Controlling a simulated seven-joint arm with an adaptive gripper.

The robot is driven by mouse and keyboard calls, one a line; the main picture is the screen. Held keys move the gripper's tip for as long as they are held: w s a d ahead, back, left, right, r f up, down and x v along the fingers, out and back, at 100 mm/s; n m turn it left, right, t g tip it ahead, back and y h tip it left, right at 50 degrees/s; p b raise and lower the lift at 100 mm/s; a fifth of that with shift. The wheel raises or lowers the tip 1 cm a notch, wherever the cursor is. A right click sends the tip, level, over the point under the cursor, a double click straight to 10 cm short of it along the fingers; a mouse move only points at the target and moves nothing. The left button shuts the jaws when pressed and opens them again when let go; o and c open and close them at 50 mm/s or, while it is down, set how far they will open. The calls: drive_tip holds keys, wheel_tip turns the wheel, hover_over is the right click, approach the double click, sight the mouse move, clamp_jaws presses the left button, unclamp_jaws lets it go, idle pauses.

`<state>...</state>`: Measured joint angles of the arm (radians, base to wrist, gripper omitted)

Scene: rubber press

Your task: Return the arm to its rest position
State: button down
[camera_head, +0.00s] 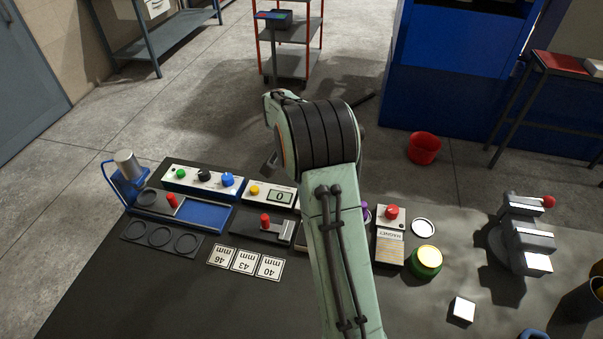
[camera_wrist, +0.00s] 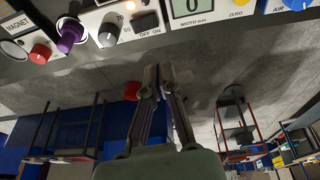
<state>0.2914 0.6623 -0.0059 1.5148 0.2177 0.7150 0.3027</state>
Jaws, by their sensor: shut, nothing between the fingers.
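My arm (camera_head: 326,215) reaches from the bottom of the head view across the dark workbench (camera_head: 120,290) and bends at a black-banded joint above its far edge. In the wrist view my gripper (camera_wrist: 158,72) is shut, with the fingertips together and nothing between them. It points at open space over the floor, apart from the bench controls at the top of that view. In the head view the fingers are hidden or cannot be made out.
Number cards (camera_head: 244,262) lie left of my arm. A red bucket (camera_head: 424,148) stands on the floor beyond.

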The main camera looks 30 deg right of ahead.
drive_tip(key=shift+a+r, duration=0.2)
drive_tip(key=shift+r, duration=0.25)
drive_tip(key=s+a+r+n+t, duration=0.1)
drive_tip(key=s+a+r+t, duration=0.15)
drive_tip(key=a+r, duration=0.4)
drive_tip(key=s+a+r+n+t, duration=0.1)
drive_tip(key=s+a+r, duration=0.2)
drive_tip(key=r, duration=0.6)
drive_tip(key=s+a+n+y, duration=0.25)
drive_tip(key=s+a, duration=0.35)
drive_tip(key=s, duration=0.4)
drive_tip(key=s+a+f+n+g, duration=0.2)
drive_tip(key=s+f, duration=0.2)
drive_tip(key=s, duration=0.4)
drive_tip(key=s+a+f+n+g+y, duration=0.1)
drive_tip(key=s+a+f+n+g, duration=0.1)
drive_tip(key=s, duration=0.7)
drive_tip(key=shift+f+n+g, duration=0.65)
drive_tip(key=shift+f+g, duration=0.2)
drive_tip(key=shift+f, duration=0.05)
drive_tip(key=shift+a, duration=0.1)
